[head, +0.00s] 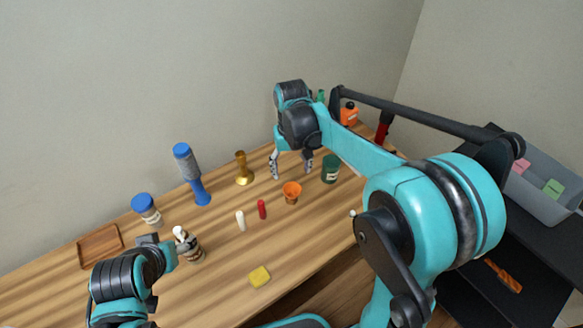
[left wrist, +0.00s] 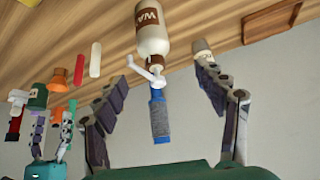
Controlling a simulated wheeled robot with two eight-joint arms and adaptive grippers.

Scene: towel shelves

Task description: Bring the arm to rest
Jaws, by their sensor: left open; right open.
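My right gripper (head: 291,165) hangs above the far part of the wooden table, behind an orange cup (head: 291,192). Its two fingers point down and are apart, with nothing seen between them. My left gripper (head: 168,248) is low at the near left, beside a white-topped pump bottle (head: 195,254). In the left wrist view the left gripper (left wrist: 162,76) has its fingers spread. The pump bottle (left wrist: 152,32) shows beyond and between the fingertips there; I cannot tell whether they touch it.
A grey bin (head: 545,180) stands on dark shelves at right. The table's front middle is mostly clear.

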